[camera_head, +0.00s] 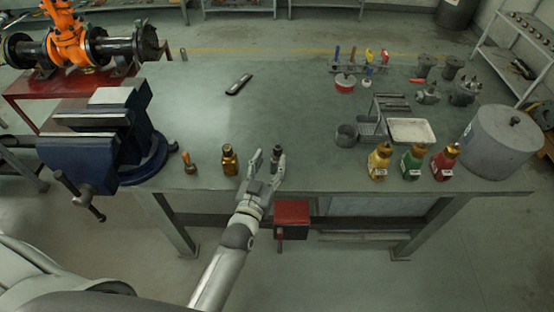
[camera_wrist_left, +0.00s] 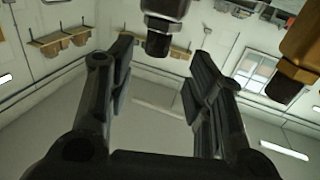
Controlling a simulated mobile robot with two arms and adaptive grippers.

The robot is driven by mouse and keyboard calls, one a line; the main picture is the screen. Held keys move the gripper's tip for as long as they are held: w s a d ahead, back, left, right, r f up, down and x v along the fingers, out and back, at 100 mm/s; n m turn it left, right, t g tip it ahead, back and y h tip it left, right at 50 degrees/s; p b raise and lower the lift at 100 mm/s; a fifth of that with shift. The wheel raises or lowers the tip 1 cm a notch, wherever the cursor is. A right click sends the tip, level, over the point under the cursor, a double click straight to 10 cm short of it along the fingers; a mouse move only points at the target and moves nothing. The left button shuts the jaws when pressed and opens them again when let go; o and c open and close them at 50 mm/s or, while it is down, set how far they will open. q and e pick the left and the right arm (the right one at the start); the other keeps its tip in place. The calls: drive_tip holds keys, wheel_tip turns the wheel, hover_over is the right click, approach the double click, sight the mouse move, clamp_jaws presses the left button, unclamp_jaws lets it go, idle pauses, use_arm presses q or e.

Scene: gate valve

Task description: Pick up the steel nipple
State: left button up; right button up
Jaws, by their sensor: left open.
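The steel nipple (camera_head: 277,151) is a small dark grey metal piece standing upright near the front edge of the workbench (camera_head: 210,120). My left gripper (camera_head: 267,161) is open at the bench's front edge, close to the nipple, and its right finger partly hides the nipple in the head view. In the left wrist view the nipple (camera_wrist_left: 160,28) shows at the top, between and beyond the open fingers (camera_wrist_left: 158,75). Nothing is held. I cannot tell whether a finger touches it. My right gripper is not in view.
A brass fitting (camera_head: 229,160) stands just left of the gripper, also at the right in the wrist view (camera_wrist_left: 300,55). A small orange-handled tool (camera_head: 189,163) and a blue vise (camera_head: 110,140) are further left. Bottles (camera_head: 412,162) stand to the right.

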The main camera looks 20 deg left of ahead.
sight(276, 151)
use_arm(q)
drive_tip(key=shift+w+d+f+p, duration=0.15)
drive_tip(key=shift+w+p, duration=0.2)
drive_tip(key=shift+w, duration=1.3)
drive_tip(key=shift+w+d+r+p, duration=0.1)
drive_tip(key=shift+w+p, duration=0.25)
drive_tip(key=shift+w, duration=1.3)
drive_tip(key=shift+s, duration=0.1)
drive_tip(key=shift+c, duration=0.3)
clamp_jaws()
